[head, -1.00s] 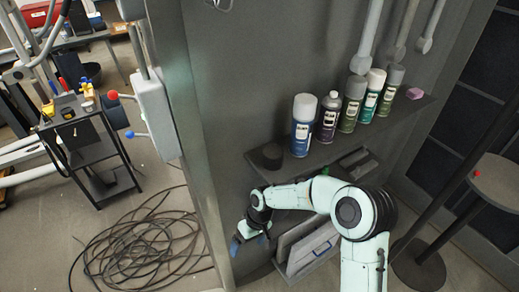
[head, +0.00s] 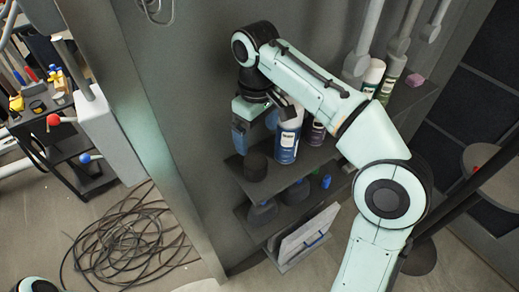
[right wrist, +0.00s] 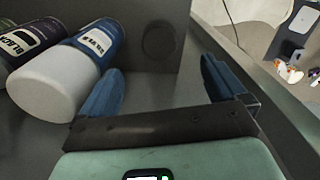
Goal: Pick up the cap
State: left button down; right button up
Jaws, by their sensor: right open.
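A dark round cap-like piece (head: 256,166) sits on the top shelf at its left end, left of the blue-and-white spray can (head: 287,140). It also shows in the right wrist view as a dark disc (right wrist: 159,40) beyond and between the fingertips. My right gripper (head: 256,130) is open and empty, with blue fingers, just above the cap and apart from it. In the right wrist view the gripper (right wrist: 163,82) has the spray can (right wrist: 65,75) close beside its left finger. My left gripper is not in view.
More spray cans stand right of the gripper, partly hidden by my arm. A pink block (head: 414,80) lies at the shelf's right end. Dark bottles (head: 262,211) stand on the lower shelf. A grey wall edge (head: 165,150) rises on the left, with coiled cable (head: 130,240) on the floor.

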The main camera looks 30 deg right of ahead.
jog(key=b, duration=0.2)
send_over(258, 163)
jog(key=f, duration=0.6)
jog(key=shift+s+f, duration=0.2)
jog(key=shift+f, duration=0.2)
jog(key=shift+w+f, duration=0.25)
jog(key=shift+f, duration=0.25)
notch_tip(258, 163, down, 5)
jog(key=shift+f+b, duration=0.15)
jog(key=shift+b, duration=0.7)
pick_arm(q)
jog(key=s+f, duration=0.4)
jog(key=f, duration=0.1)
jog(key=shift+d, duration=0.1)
pick_arm(e)
jog(key=c, duration=1)
